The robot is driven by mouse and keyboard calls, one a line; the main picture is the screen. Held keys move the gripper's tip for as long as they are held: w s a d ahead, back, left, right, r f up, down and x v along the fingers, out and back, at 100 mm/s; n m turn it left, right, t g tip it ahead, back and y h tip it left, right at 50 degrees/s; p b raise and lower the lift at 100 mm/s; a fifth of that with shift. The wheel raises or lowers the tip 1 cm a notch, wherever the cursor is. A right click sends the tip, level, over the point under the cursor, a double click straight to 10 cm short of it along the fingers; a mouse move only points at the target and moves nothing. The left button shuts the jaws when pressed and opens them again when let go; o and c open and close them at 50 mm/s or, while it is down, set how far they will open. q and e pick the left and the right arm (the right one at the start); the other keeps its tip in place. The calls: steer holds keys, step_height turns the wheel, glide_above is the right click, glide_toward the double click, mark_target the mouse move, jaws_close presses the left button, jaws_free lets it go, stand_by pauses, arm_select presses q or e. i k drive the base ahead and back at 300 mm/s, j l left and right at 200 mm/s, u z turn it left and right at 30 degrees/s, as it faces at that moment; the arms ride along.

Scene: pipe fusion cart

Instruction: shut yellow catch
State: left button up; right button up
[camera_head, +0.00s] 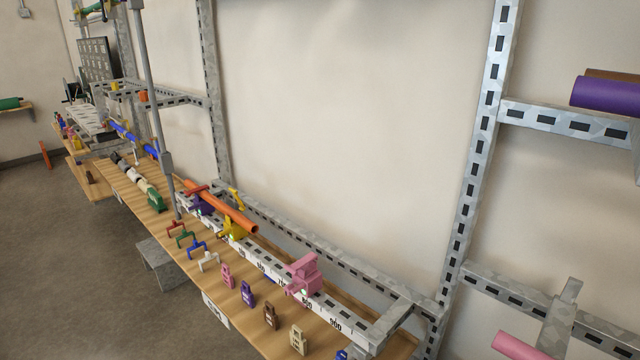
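A yellow clamp (232,230) sits on the slotted metal rail along the workbench, beside the near side of an orange pipe (228,211). A yellow arm-like piece (236,198) stands up behind the pipe and looks raised, not lying over it. The pipe partly hides the link between the two yellow pieces. The piece is too small to make out a latch clearly. Neither of my grippers is in the head view.
A purple clamp (203,206) with a red bar (196,188) is at the pipe's far end. A pink clamp (303,276) stands further right on the rail. Several coloured handles and tags line the wooden bench (190,270). A metal upright (160,120) rises beside the bench; grey floor (80,270) is clear at left.

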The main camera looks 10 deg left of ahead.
mark_target(242, 208)
steer(key=i+j+z, duration=0.15)
steer(key=j+z, duration=0.35)
steer(key=j, duration=0.3)
steer(key=j+z, duration=0.45)
steer(key=j, duration=0.3)
steer(key=k+j+z, duration=0.15)
steer(key=j+z, duration=0.35)
steer(key=j, duration=0.3)
